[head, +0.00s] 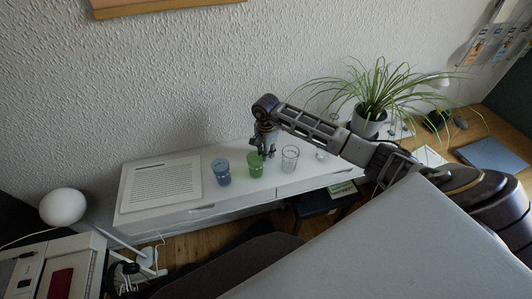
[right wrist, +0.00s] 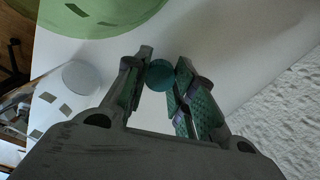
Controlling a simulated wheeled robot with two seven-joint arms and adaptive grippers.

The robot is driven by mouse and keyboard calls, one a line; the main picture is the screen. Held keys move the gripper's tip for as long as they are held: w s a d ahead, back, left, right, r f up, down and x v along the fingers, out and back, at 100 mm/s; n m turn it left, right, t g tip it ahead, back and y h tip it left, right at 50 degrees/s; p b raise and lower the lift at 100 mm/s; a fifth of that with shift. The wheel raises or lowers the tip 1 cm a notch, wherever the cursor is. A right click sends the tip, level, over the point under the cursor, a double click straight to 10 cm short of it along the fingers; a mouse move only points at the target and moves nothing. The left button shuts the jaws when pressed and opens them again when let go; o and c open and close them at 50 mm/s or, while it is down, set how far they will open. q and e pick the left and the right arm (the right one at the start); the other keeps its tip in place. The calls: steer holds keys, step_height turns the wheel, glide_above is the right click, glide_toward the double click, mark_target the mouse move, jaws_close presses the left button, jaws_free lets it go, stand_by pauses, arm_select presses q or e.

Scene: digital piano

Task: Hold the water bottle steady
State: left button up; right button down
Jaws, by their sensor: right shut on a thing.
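My right gripper (head: 266,153) is over the white piano top, just behind the green glass. In the right wrist view its two fingers (right wrist: 160,78) are closed on a small round teal thing (right wrist: 160,75), which looks like the cap of the water bottle. The bottle's body cannot be made out in either view, so I cannot tell whether it is upright or tilted. My left gripper is not in view.
A blue glass (head: 221,173), the green glass (head: 256,166) and a clear glass (head: 290,160) stand in a row on the piano (head: 240,195). A potted plant (head: 368,122) stands to the right, near my arm.

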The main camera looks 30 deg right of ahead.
steer(key=shift+f, duration=0.55)
steer(key=shift+f, duration=0.15)
steer(key=c, duration=1.2)
jaws_free()
steer(key=shift+r, duration=0.35)
step_height(320, 180, up, 12)
steer(key=shift+f+b, duration=0.2)
steer(key=shift+b, duration=1)
